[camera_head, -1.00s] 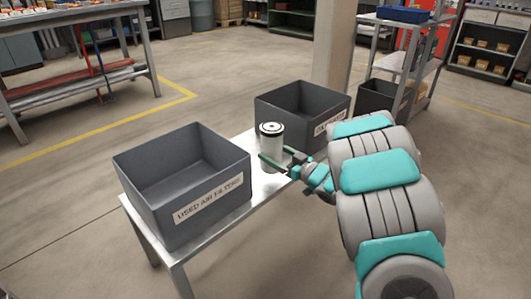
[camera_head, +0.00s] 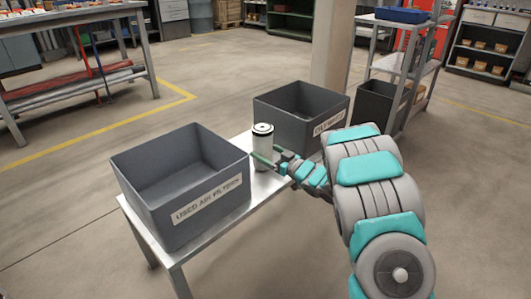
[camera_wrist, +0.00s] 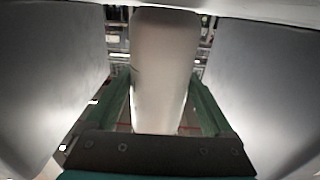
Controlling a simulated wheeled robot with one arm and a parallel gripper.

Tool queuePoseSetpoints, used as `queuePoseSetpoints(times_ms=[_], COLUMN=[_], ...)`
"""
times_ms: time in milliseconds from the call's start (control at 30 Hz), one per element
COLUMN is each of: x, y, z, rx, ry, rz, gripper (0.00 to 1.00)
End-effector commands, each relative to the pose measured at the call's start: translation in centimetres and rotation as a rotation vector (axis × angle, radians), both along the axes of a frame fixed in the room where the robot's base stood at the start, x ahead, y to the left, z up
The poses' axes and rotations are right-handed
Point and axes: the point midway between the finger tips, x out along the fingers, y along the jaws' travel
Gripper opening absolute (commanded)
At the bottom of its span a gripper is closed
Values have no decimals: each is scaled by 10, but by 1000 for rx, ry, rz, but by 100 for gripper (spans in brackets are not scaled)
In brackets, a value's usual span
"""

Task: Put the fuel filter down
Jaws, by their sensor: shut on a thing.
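The fuel filter (camera_head: 263,147) is a white cylinder with a black-ringed top. It is upright between the two grey bins, at the metal table. My gripper (camera_head: 266,160) is shut on its lower part from the right. In the wrist view the filter (camera_wrist: 163,75) stands between the green fingers of my gripper (camera_wrist: 160,100). Whether the filter's base touches the table top (camera_head: 262,188) is hard to tell; the fingers partly hide its lower part.
A grey bin labelled used air filters (camera_head: 150,200) stands on the table's left part. Another labelled grey bin (camera_head: 310,95) stands behind the filter; its label is partly unreadable. Bare table top shows in front of the filter. A pillar (camera_head: 332,50) and a shelf cart (camera_head: 415,65) stand beyond.

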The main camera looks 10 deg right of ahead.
Motion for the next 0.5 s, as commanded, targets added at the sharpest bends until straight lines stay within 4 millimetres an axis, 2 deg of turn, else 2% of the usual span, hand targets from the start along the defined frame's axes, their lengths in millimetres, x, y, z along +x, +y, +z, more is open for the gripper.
queuePoseSetpoints(times_ms=[200,233,333,500], x=[0,0,0,0], y=[0,0,0,0], z=[-1,-2,-2,-2], rx=[0,0,0,0], ry=[-2,-1,-1,0], rz=[0,0,0,0], gripper=[0,87,99,100])
